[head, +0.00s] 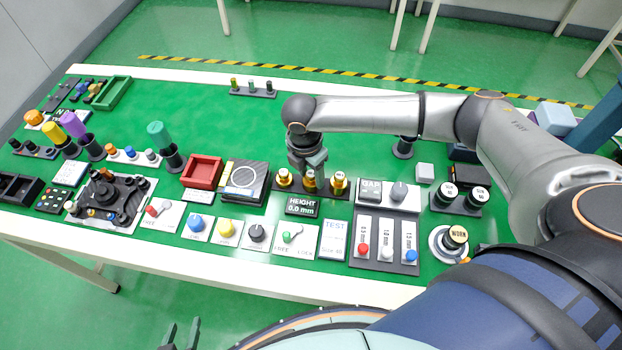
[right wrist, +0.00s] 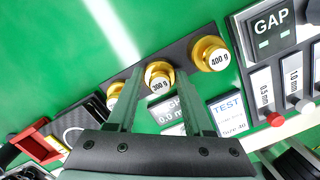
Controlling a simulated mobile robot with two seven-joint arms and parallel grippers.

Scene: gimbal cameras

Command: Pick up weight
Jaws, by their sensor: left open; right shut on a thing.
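Three brass weights stand in a row on a dark rack (head: 327,193): a left weight (head: 284,178), a middle weight (head: 309,182) and a right weight (head: 339,184). In the right wrist view the right weight (right wrist: 210,54) reads 400 g. The middle weight (right wrist: 160,80) has a label that looks like 300 g; the left one (right wrist: 114,94) is partly hidden by a finger. My right gripper (head: 308,171) points down and is shut on the middle weight, which is at the rack. My left gripper (head: 181,334) is open and empty at the bottom edge.
A red tray (head: 202,171) and a black pad with a ring (head: 243,180) stand left of the rack. A height display (head: 303,206) lies in front. The GAP panel (head: 371,189) with sliders is right. Green table is clear behind the weights.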

